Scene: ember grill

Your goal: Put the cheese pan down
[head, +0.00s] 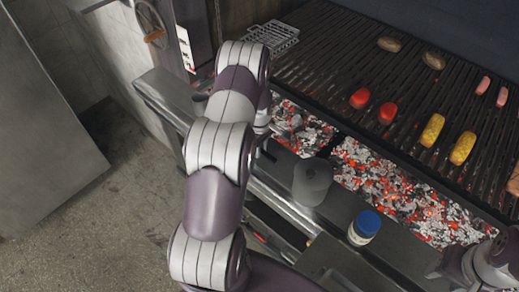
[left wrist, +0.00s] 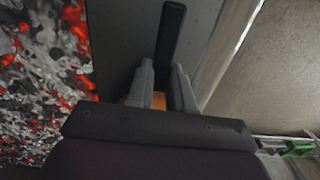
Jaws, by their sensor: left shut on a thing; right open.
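My left arm rises through the middle of the head view. My left gripper (head: 262,140) is mostly hidden behind its own wrist there, over the front ledge of the grill. In the left wrist view its two grey fingers (left wrist: 166,88) are shut on the cheese pan, whose dark straight handle (left wrist: 171,45) runs away between them. A bit of orange (left wrist: 135,99) shows by the left finger. The pan's body is not clear, and I cannot tell whether it touches the ledge. My right gripper (head: 438,268) shows only partly at the lower right; it is open.
A grey cup (head: 313,181) and a blue-lidded jar (head: 364,227) stand on the steel ledge (head: 283,200). Glowing coals (head: 385,188) lie behind it. The grate (head: 330,60) above holds several foods and a wire rack (head: 274,37). Open floor (head: 110,225) lies to the left.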

